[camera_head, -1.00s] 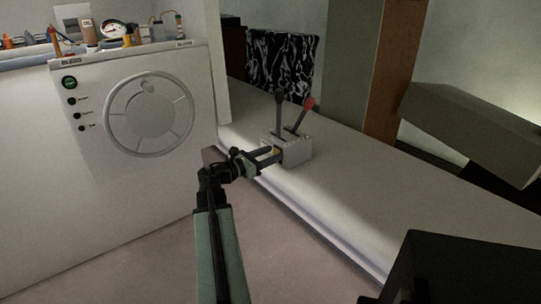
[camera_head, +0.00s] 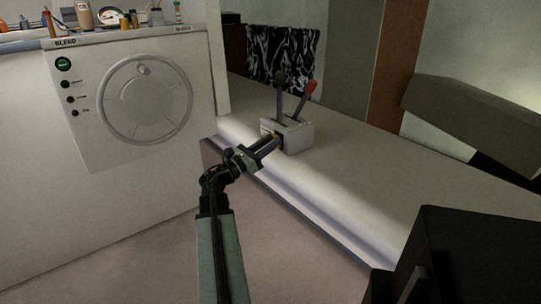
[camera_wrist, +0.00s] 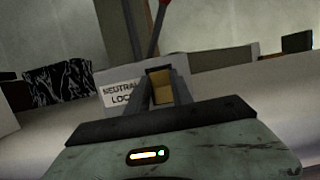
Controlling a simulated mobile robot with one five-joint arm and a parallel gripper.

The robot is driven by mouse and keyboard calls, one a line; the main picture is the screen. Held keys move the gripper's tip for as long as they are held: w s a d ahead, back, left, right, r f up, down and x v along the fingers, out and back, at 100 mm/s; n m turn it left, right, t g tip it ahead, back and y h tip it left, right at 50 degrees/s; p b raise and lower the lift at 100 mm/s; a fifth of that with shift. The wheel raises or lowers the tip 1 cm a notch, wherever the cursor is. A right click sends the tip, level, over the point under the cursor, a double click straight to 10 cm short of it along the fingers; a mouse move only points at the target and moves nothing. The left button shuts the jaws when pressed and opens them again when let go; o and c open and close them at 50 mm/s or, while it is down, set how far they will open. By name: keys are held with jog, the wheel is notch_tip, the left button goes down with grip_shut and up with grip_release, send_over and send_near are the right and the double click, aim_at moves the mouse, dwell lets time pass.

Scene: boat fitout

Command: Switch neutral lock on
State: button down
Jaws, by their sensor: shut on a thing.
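The lever box (camera_head: 297,134) is a pale grey housing on the white bench, with a dark-knobbed lever (camera_head: 280,88) and a red-knobbed lever (camera_head: 307,93) rising from its top. In the wrist view a label (camera_wrist: 121,96) on its face reads "NEUTRAL LOCK". My gripper (camera_head: 273,140) reaches the box's left face. In the wrist view its fingers (camera_wrist: 160,88) are shut on a small yellow-tan switch (camera_wrist: 162,87) beside the label. The fingers hide part of the switch, and I cannot tell its setting.
The white bench (camera_head: 370,180) runs to the right. A white panel with a round dial (camera_head: 146,99) stands at the left, with bottles and a gauge on top. A dark block (camera_head: 455,255) is at the lower right. A black-and-white patterned panel (camera_head: 285,55) stands behind the box.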

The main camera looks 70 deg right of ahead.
jog(key=shift+a+f+g+h+b, duration=0.1)
jog(key=shift+f+g+h+b, duration=0.15)
jog(key=shift+g+h+b, duration=0.5)
jog(key=shift+t, duration=0.25)
jog(key=c, duration=1.1)
grip_release()
jog(key=b+v, duration=0.3)
jog(key=v, duration=0.4)
jog(key=shift+w+a+b, duration=0.3)
